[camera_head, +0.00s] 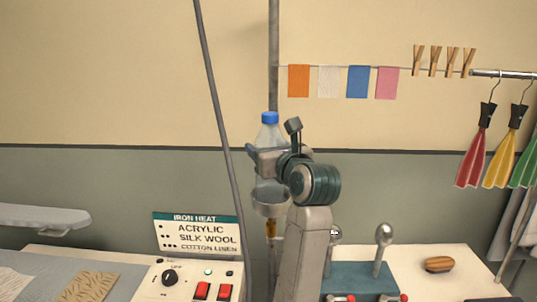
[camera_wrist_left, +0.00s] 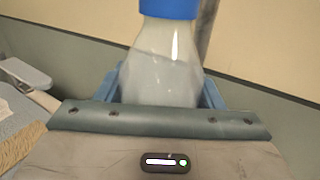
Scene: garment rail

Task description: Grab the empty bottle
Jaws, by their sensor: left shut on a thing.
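The empty bottle (camera_head: 270,132) is clear with a blue cap and stands upright in the middle of the head view. In the left wrist view the bottle (camera_wrist_left: 163,60) rises between the blue fingers, its cap at the top edge. My left gripper (camera_head: 257,152) is shut around the bottle below its cap; it also shows in the left wrist view (camera_wrist_left: 165,92). Below the gripper, a round metal ring or cup (camera_head: 270,203) is close to the bottle's lower end; I cannot tell whether they touch. My right gripper is not in view.
An iron heat sign (camera_head: 197,233) and a control box with red switches (camera_head: 205,280) stand at the lower left. A teal lever block (camera_head: 360,280) and a wooden brush (camera_head: 438,264) are at the right. A grey pole (camera_head: 274,60) and slanting rod (camera_head: 213,85) flank the bottle.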

